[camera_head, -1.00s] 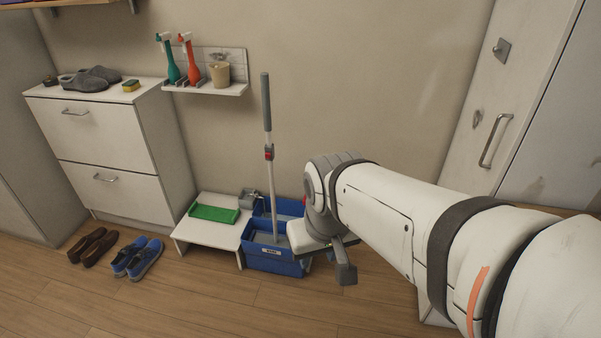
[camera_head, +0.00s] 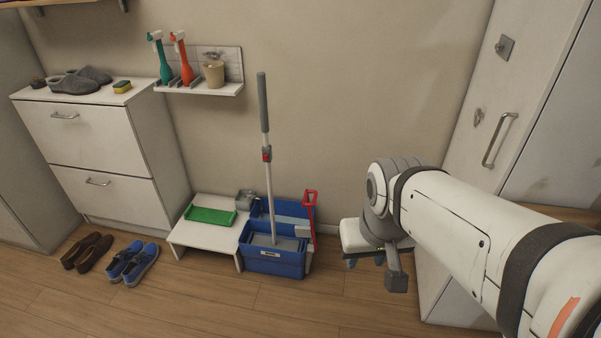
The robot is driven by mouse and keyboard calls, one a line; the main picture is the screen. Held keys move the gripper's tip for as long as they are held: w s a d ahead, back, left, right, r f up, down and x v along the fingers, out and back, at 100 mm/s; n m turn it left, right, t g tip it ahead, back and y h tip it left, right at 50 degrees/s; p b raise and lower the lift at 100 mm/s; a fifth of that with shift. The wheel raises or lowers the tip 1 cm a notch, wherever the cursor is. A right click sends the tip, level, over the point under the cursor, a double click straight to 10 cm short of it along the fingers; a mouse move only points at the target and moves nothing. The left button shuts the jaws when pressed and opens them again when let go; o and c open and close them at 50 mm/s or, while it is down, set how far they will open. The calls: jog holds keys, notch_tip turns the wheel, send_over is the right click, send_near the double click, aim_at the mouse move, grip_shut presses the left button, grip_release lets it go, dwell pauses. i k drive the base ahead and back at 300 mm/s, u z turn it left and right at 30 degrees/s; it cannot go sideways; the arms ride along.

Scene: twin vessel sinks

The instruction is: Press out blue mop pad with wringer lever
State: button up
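The blue mop bucket (camera_head: 275,265) stands on the floor against the wall. The mop (camera_head: 269,190) stands nearly upright in it, with a grey grip and a red collar. Its lower end is inside the bucket, and I cannot make out the pad clearly. The red wringer lever (camera_head: 310,215) rises at the bucket's right side, nearly upright. My gripper (camera_head: 364,262) points down to the right of the bucket, apart from the lever.
A low white bench (camera_head: 205,238) with a green tray (camera_head: 210,215) stands left of the bucket. Brown shoes (camera_head: 88,251) and blue shoes (camera_head: 133,263) lie on the floor. A tall white cabinet (camera_head: 500,130) stands at the right. The floor in front is clear.

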aim_at(303, 232)
jog(key=z, duration=0.1)
jog(key=i, duration=1.45)
jog(key=u, duration=0.15)
